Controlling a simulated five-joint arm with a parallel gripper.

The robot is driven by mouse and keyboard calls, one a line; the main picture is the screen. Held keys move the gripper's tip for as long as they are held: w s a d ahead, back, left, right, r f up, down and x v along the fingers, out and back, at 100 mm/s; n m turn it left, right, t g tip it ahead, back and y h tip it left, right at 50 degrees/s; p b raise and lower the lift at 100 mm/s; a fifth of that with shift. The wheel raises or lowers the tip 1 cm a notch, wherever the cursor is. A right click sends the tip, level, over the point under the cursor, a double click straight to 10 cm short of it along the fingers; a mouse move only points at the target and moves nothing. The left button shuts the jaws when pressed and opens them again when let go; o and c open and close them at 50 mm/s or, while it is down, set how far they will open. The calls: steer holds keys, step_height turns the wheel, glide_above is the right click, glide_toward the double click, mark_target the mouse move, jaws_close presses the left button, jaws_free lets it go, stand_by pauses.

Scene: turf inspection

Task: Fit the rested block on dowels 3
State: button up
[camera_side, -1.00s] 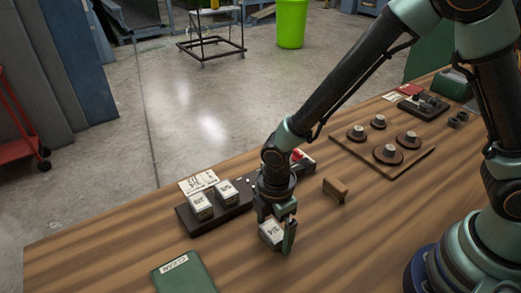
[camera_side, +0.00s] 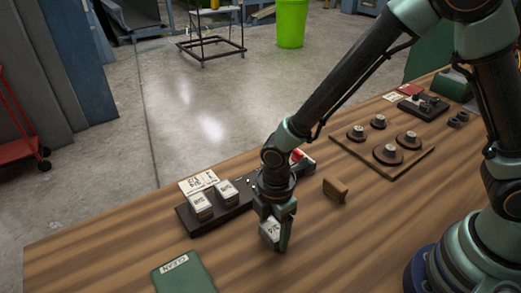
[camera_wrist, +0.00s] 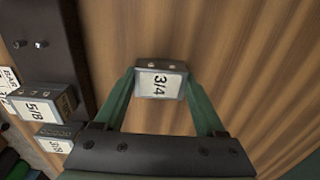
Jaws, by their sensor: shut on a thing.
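A small grey block with a white label reading 3/4 (camera_wrist: 160,84) is between the fingers of my gripper (camera_wrist: 160,92) in the wrist view. Two small round marks show on its far face. The block (camera_side: 268,231) also shows in the side view, partly behind a finger of my gripper (camera_side: 276,236), low over or on the wooden table; I cannot tell which. A dark rail (camera_side: 187,222) lies to its left. The rail (camera_wrist: 62,20) carries two bare dowels (camera_wrist: 29,44) in the wrist view. A 5/8 block (camera_wrist: 40,106) and a 3/8 block (camera_wrist: 52,140) sit on it.
A white card (camera_side: 198,181) lies behind the rail. A brown wooden block (camera_side: 336,190) stands right of my gripper. A board with several round pieces (camera_side: 425,158) lies farther right. A green item labelled CLEAN (camera_side: 190,280) is at the front edge. The right rail end is partly hidden by my arm.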

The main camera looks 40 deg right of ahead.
step_height(320, 180, up, 19)
glide_above(251, 186)
step_height(251, 186, down, 9)
steer(key=shift+r, duration=0.15)
steer(key=shift+f, duration=2.9)
steer(key=shift+f, duration=1.05)
steer(key=o, duration=1.5)
steer(key=shift+f, duration=0.1)
